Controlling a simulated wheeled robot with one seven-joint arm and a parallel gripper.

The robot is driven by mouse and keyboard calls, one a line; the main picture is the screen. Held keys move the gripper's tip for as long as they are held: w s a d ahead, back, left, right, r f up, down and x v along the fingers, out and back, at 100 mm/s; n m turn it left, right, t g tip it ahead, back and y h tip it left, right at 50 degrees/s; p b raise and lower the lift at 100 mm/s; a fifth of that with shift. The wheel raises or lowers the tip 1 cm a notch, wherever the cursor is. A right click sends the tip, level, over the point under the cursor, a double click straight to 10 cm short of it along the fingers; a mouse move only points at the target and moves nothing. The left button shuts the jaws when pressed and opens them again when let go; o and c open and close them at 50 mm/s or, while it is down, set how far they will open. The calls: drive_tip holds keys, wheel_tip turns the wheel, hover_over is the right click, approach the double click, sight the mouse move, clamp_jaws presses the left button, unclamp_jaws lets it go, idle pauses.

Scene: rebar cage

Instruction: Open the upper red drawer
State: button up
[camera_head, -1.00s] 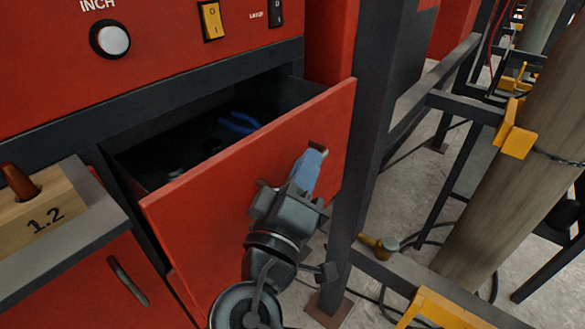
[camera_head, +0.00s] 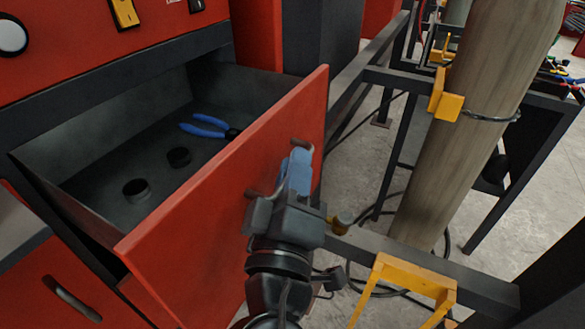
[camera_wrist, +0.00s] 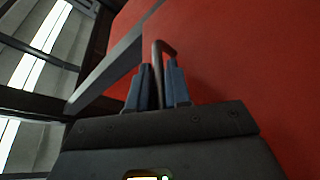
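The upper red drawer (camera_head: 225,190) stands pulled out from the red cabinet, with its dark inside (camera_head: 110,140) in plain view from above. Its front is a red panel with a thin grey handle (camera_head: 302,145) near the right end. My gripper (camera_head: 298,165) is at that handle, its blue fingers on it. In the wrist view, the handle (camera_wrist: 158,70) runs between the two blue fingers of my gripper (camera_wrist: 158,82), which are close around it. Blue-handled pliers (camera_head: 205,126) and two small dark round pieces (camera_head: 136,190) lie inside the drawer.
A lower red door (camera_head: 75,275) with its own handle is at the bottom left. To the right are a dark metal frame (camera_head: 420,260), yellow brackets (camera_head: 415,280) and a wooden pillar (camera_head: 460,120). Cables lie on the grey floor (camera_head: 355,170).

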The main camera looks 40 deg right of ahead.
drive_tip(key=shift+o, duration=0.3)
drive_tip(key=b+v, duration=0.1)
drive_tip(key=v, duration=0.7)
drive_tip(key=shift+b, duration=0.4)
drive_tip(key=shift+d+f, duration=0.1)
